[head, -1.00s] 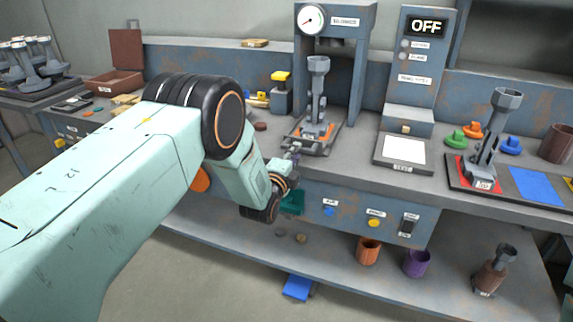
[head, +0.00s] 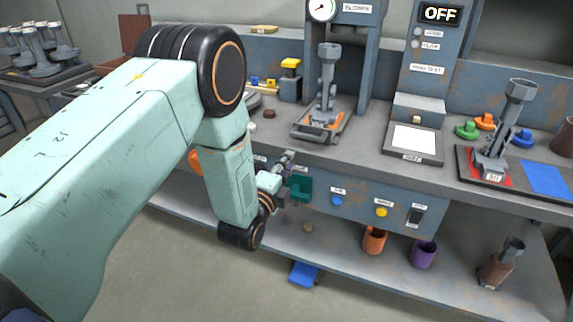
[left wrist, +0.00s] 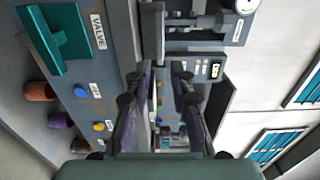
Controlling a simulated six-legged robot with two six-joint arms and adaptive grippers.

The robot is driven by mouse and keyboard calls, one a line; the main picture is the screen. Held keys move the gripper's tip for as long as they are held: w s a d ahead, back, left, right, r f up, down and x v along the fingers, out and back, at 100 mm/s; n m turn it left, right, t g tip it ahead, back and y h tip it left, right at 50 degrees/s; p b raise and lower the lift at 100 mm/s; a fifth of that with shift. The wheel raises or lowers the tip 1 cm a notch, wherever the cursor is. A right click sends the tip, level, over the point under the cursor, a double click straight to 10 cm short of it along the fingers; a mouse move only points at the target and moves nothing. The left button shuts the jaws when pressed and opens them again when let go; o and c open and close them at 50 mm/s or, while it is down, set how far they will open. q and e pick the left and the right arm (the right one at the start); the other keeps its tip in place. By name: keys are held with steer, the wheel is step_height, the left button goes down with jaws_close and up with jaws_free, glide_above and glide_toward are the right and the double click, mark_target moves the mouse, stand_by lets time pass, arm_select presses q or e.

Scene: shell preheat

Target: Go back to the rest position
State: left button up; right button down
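My left arm comes in from the left in the head view. My left gripper (head: 284,162) is in front of the bench's front edge, beside the teal valve handle (head: 301,189). In the left wrist view, the two dark fingers of my left gripper (left wrist: 157,88) stand apart with nothing held between them. The teal valve handle also shows at the upper left of the left wrist view (left wrist: 58,42). My right gripper is in neither view.
A press fixture (head: 322,130) with an upright grey part stands on the bench. A control tower (head: 425,75) reads OFF. A shell part on a tray (head: 470,165) stands at right. Below are an orange cup (head: 374,240) and a purple cup (head: 423,254). Floor in front is open.

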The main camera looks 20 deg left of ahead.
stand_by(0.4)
arm_select(q)
steer(key=s+f+n+g, duration=1)
steer(key=s+f+n, duration=0.4)
steer(key=s+f, duration=0.4)
steer(key=s+f+n+g, duration=0.3)
steer(key=s+g, duration=0.5)
steer(key=s, duration=1.8)
steer(key=shift+a+n+y, duration=0.15)
steer(key=shift+n+y, duration=0.15)
steer(key=shift+n, duration=0.6)
steer(key=shift+a, duration=0.1)
